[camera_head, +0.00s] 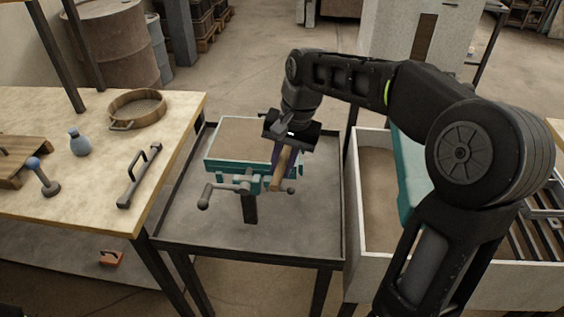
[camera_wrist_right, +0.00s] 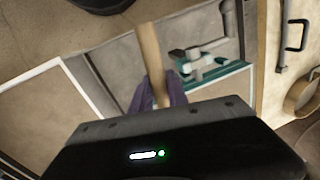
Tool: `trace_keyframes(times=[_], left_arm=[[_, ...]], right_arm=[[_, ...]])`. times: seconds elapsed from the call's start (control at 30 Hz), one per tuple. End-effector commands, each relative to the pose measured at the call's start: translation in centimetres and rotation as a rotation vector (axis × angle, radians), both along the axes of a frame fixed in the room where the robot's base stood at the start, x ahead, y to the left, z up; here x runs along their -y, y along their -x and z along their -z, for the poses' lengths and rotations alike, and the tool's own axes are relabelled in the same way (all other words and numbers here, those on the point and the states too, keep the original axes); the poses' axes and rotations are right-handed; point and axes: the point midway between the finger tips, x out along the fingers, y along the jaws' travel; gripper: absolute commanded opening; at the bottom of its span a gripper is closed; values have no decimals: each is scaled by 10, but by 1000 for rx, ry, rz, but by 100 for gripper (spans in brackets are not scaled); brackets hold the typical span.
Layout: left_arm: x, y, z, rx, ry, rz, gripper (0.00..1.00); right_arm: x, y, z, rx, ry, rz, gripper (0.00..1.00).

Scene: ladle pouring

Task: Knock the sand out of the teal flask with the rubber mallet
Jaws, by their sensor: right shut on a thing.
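The teal flask (camera_head: 212,163) is a shallow rectangular frame filled level with brown sand (camera_head: 240,137). It sits above the grey tray table, with a grey clamp-like fitting (camera_head: 225,187) at its front. My right gripper (camera_head: 284,150) is at the flask's right edge, shut on the wooden handle of the mallet (camera_head: 278,177). The handle slants down and toward the front. In the right wrist view the handle (camera_wrist_right: 150,55) stands between purple fingers, with the flask's teal edge (camera_wrist_right: 225,75) beside it. I cannot make out the mallet head. My left gripper is not in view.
A wooden table (camera_head: 100,195) at left bears a round sieve (camera_head: 137,108), a blue-grey bottle (camera_head: 79,142), a knobbed tool (camera_head: 43,177) and a black bar handle (camera_head: 140,175). At right a pale sand bin (camera_head: 347,277) adjoins the grey tray (camera_head: 180,220). The tray's front is clear.

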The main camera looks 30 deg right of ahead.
Motion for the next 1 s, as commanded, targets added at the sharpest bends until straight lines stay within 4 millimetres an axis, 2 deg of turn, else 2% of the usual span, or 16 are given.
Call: trace_keyframes(times=[0.1, 0.83, 1.0], left_arm=[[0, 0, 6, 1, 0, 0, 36], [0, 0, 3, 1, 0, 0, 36], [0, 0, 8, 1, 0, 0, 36]], right_arm=[[0, 0, 6, 2, 1, 0, 0], [-1, 1, 5, 2, 1, 0, 0], [-1, 1, 11, 1, 0, 0, 0]])
